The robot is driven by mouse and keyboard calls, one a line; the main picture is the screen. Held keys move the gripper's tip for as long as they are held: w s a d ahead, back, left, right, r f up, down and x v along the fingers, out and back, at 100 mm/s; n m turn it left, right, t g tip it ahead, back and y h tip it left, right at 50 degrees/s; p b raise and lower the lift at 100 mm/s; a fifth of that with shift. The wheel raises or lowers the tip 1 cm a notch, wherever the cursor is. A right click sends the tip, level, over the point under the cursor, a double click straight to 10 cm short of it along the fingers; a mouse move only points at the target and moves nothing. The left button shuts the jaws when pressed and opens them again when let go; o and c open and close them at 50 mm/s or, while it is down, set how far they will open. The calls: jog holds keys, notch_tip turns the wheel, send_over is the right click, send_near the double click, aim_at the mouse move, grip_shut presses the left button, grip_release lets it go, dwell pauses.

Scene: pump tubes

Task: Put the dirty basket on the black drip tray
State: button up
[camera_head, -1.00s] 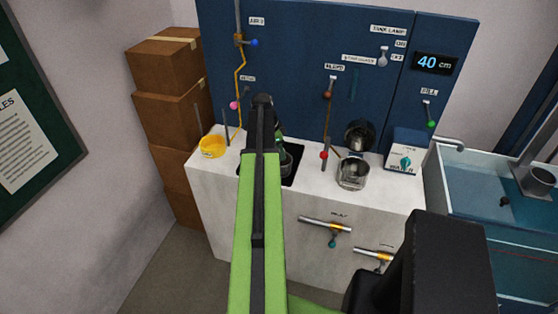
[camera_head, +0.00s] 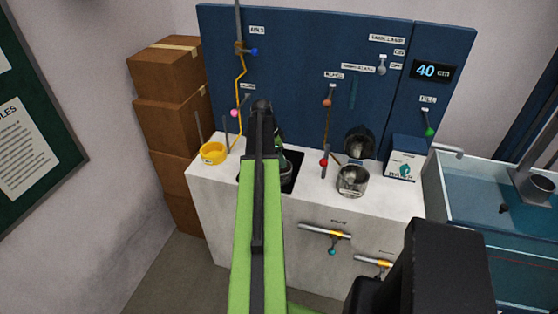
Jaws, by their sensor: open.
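The black drip tray (camera_head: 296,171) is set in the top of the white counter and shows to the right of my green arm. A dark, greyish round thing, perhaps the dirty basket (camera_head: 287,166), shows at the tray just beside the arm. It is mostly hidden, and I cannot tell whether it rests on the tray. My gripper (camera_head: 280,148) is over the tray area, right above and close to this round thing. It is open, and the arm hides most of it. A metal basket-like pot (camera_head: 352,181) stands farther right on the counter.
A yellow round container (camera_head: 212,153) stands at the counter's left end, near upright rods. A red-knobbed lever (camera_head: 324,162) and a white-and-blue box (camera_head: 404,160) stand to the right. A blue panel (camera_head: 300,60) rises behind. A water tank (camera_head: 490,220) is at far right.

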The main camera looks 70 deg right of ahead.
jog(key=p+v, duration=1)
jog(key=v, duration=0.1)
jog(key=shift+w+a+r, duration=0.1)
jog(key=shift+r, duration=0.05)
jog(key=w+a+n+t, duration=0.2)
jog(key=w+a+n, duration=1.1)
jog(key=w+a, duration=1.2)
jog(key=w+a+n+y, duration=0.1)
jog(key=w+a+n, duration=0.3)
jog(key=a+n, duration=1.1)
jog(key=a+f, duration=0.1)
jog(key=a, duration=2.5)
jog(key=shift+n+y, duration=0.3)
jog(key=shift+y, duration=0.1)
